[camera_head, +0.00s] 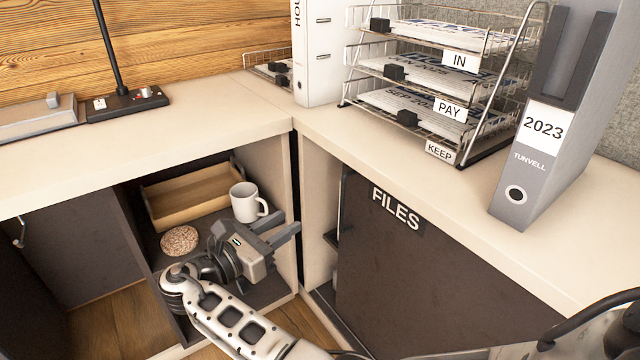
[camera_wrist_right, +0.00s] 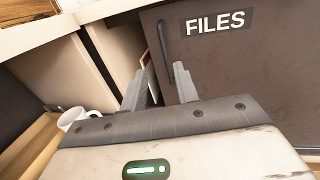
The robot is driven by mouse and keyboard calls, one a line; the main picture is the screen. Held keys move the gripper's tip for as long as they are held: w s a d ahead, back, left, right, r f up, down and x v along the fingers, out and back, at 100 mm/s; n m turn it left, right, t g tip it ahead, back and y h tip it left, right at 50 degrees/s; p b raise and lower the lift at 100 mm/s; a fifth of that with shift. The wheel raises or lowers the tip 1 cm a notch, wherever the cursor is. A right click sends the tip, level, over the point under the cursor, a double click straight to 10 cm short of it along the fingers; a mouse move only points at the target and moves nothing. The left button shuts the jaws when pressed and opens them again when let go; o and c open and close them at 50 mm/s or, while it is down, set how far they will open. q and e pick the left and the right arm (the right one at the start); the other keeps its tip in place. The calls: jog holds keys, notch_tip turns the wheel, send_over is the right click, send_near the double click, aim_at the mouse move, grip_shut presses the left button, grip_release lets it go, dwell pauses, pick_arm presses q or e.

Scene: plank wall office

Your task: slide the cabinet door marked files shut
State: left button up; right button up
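The dark brown cabinet door marked FILES (camera_head: 420,275) stands under the right-hand counter. A gap shows between its left edge and the cream side panel (camera_head: 318,210), so it is partly open. A dark upright handle (camera_head: 342,205) is near the door's left edge. My right gripper (camera_head: 292,226) is left of the door, in front of the open shelf, with its fingers apart and nothing between them. In the right wrist view, the fingertips (camera_wrist_right: 158,85) point toward the gap and the handle (camera_wrist_right: 161,48), beside the FILES label (camera_wrist_right: 215,22). My left gripper is out of view.
A white mug (camera_head: 246,203), a wooden tray (camera_head: 190,198) and a round cork-like disc (camera_head: 180,240) are on the shelf beside my right gripper. Wire letter trays (camera_head: 425,85), a white binder (camera_head: 316,50) and a grey 2023 binder (camera_head: 545,120) stand on the counter.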

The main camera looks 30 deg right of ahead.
aim_at(342, 188)
jog(key=b+x, duration=0.1)
jog(key=x, duration=0.3)
jog(key=b+x, duration=0.1)
jog(key=x, duration=0.4)
jog(key=b+x, duration=0.1)
jog(key=x, duration=0.4)
jog(key=shift+s+f, duration=0.1)
jog(key=shift+s, duration=0.2)
jog(key=shift+x, duration=0.85)
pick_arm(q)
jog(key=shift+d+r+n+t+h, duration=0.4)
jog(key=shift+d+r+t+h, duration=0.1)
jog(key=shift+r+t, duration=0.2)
pick_arm(e)
jog(key=shift+c, duration=0.2)
